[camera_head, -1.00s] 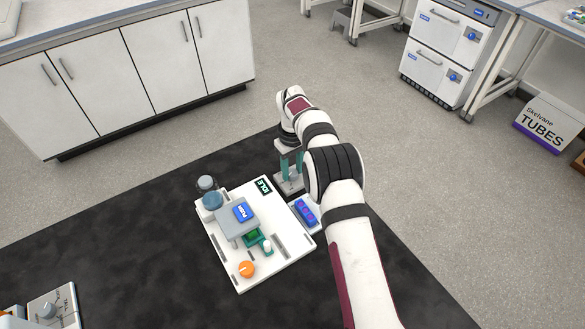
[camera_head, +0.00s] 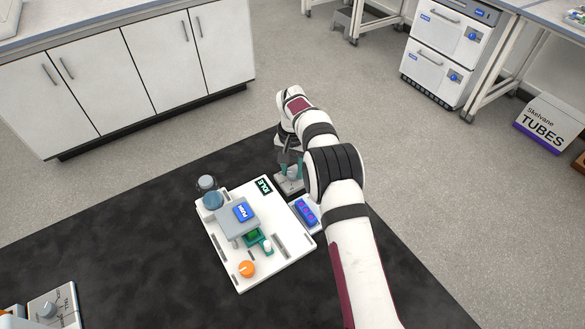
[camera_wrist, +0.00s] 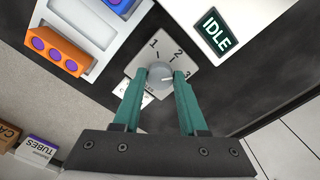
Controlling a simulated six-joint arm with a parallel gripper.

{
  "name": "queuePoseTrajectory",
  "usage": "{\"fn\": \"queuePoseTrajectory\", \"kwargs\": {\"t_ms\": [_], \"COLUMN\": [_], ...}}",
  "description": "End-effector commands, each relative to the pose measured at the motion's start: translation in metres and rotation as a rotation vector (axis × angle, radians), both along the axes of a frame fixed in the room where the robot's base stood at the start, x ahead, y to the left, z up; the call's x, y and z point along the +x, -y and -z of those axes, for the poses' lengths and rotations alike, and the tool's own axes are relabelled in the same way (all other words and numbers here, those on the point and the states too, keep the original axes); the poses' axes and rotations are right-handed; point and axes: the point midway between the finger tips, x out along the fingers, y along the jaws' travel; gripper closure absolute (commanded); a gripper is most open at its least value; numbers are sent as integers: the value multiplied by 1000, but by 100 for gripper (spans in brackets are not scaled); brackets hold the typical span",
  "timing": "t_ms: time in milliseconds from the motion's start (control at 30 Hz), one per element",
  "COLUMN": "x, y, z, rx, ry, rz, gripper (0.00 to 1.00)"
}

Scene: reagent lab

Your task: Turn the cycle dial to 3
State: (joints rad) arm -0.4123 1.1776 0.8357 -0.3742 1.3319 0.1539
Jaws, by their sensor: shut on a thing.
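The cycle dial (camera_wrist: 159,75) is a round grey knob on a light plate (camera_wrist: 195,68) marked 1, 2 and 3 in the wrist view. A pale pointer mark on the knob points to the right, between the 2 and the 3, nearer the 3. My gripper (camera_wrist: 160,80) has green fingers shut on the knob, one on each side. In the head view the dial plate (camera_head: 283,184) lies at the far edge of the white device, and my gripper (camera_head: 291,168) stands over it and partly hides it.
A white device board (camera_head: 240,283) with an IDLE display (camera_head: 264,185), a blue PUSH block (camera_head: 243,212) and an orange knob (camera_head: 246,269) sits beside the dial. A blue unit (camera_head: 305,211) stands close by.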

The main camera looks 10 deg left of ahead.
Motion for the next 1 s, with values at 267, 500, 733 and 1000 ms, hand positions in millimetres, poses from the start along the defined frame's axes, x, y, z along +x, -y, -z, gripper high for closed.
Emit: {"fn": "queuePoseTrajectory", "kwargs": {"t_ms": [267,500,733,1000], "x": [1,1,1,1], "y": [-1,-1,-1,0], "z": [-1,-1,-1,-1], "rx": [2,1,1,1], "ry": [3,4,4,4], "rz": [166,243,268,269], "gripper": [100,100,100,100]}}
